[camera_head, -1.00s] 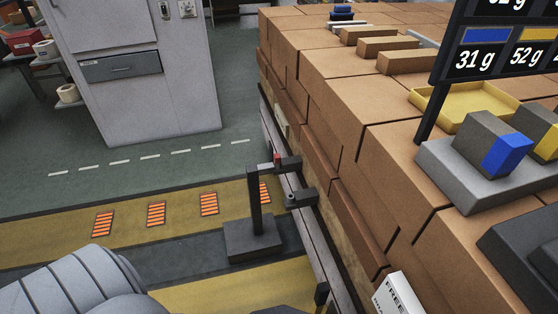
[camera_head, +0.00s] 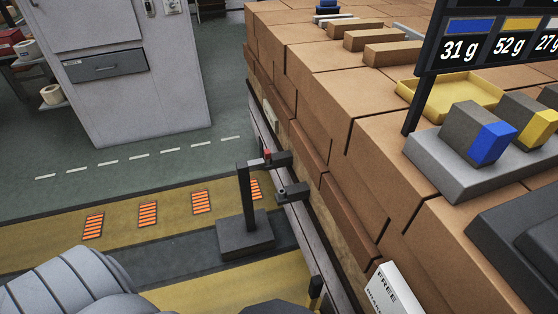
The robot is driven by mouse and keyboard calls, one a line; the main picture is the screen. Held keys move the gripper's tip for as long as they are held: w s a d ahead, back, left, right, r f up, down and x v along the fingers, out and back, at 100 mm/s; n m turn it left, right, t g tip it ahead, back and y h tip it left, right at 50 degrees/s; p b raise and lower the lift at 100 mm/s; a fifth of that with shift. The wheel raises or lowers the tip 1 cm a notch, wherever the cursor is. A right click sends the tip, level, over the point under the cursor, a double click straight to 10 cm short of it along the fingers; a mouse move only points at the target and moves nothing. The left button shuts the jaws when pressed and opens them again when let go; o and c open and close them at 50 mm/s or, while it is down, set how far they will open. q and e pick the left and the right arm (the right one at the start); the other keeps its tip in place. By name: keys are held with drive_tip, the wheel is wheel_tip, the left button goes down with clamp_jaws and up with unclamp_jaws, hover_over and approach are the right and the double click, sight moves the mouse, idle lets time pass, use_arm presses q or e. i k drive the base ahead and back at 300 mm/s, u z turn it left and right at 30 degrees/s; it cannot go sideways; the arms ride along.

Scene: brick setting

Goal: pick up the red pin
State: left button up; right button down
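A small red pin (camera_head: 267,155) shows at the upper bracket of a dark metal stand (camera_head: 245,238). The pin is tiny in the picture, and how it sits in the bracket is hard to tell. Neither of my grippers is in view.
A brick wall with a broad top (camera_head: 330,88) runs close along the stand's right side. On it stand a yellow tray (camera_head: 460,92), a grey block (camera_head: 475,132) with a blue face and a weight display (camera_head: 490,48). A grey cabinet (camera_head: 130,100) stands beyond open floor.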

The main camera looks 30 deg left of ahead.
sight(267, 155)
drive_tip(key=k, duration=0.5)
drive_tip(key=u, duration=1.7)
drive_tip(key=i, duration=2.15)
drive_tip(key=z, duration=1.2)
